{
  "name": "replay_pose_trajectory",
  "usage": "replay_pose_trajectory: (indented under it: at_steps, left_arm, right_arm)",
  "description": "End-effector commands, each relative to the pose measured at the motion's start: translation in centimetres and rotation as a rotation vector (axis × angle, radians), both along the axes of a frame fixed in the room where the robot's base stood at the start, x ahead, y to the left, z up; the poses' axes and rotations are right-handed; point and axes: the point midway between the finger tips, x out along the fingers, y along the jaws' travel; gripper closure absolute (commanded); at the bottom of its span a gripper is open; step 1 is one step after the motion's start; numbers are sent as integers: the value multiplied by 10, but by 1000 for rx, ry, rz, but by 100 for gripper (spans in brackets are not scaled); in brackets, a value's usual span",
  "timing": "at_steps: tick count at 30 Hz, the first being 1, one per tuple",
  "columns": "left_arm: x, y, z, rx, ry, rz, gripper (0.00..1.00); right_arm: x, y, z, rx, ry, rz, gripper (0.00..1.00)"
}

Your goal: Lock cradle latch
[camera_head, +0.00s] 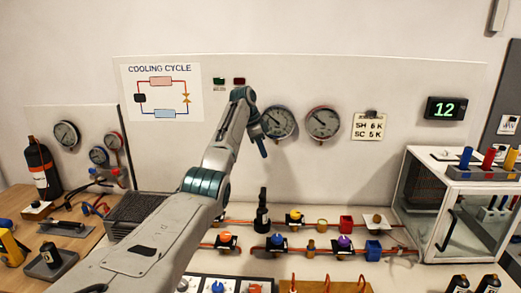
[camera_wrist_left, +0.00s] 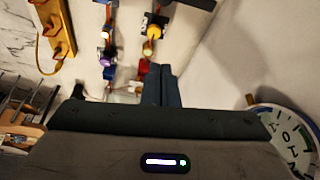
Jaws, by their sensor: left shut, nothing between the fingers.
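I cannot make out with certainty which part is the cradle latch. A dark base with a black upright piece (camera_head: 50,257) stands on the wooden top at the lower left in the head view. Another flat dark block with a handle (camera_head: 58,227) lies just behind it. My left gripper (camera_head: 263,149) hangs in front of the white back panel, below and left of a round gauge (camera_head: 278,122), well apart from both. Its fingers are shut together and empty, also in the left wrist view (camera_wrist_left: 162,84). My right gripper is not in view.
Copper pipes with coloured valves (camera_head: 294,217) run along the bench below the gripper. A black upright fitting (camera_head: 262,213) rises there. A clear-sided box (camera_head: 444,216) stands at the right. A gas cylinder (camera_head: 42,168) stands at the left.

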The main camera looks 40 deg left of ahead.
Motion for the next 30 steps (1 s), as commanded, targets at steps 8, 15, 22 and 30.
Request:
replay_pose_trajectory:
  at_steps: [8, 15, 22, 30]
  left_arm:
    - [-2, 7, 20, 0, 0, 1, 100]
    - [-2, 7, 21, 0, 1, 0, 100]
    - [-2, 7, 21, -1, 1, 0, 100]
    - [-2, 7, 38, 0, 0, 0, 100]
  right_arm:
    - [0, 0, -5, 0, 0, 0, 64]
    - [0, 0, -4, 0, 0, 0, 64]
    - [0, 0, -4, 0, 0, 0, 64]
    - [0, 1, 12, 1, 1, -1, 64]
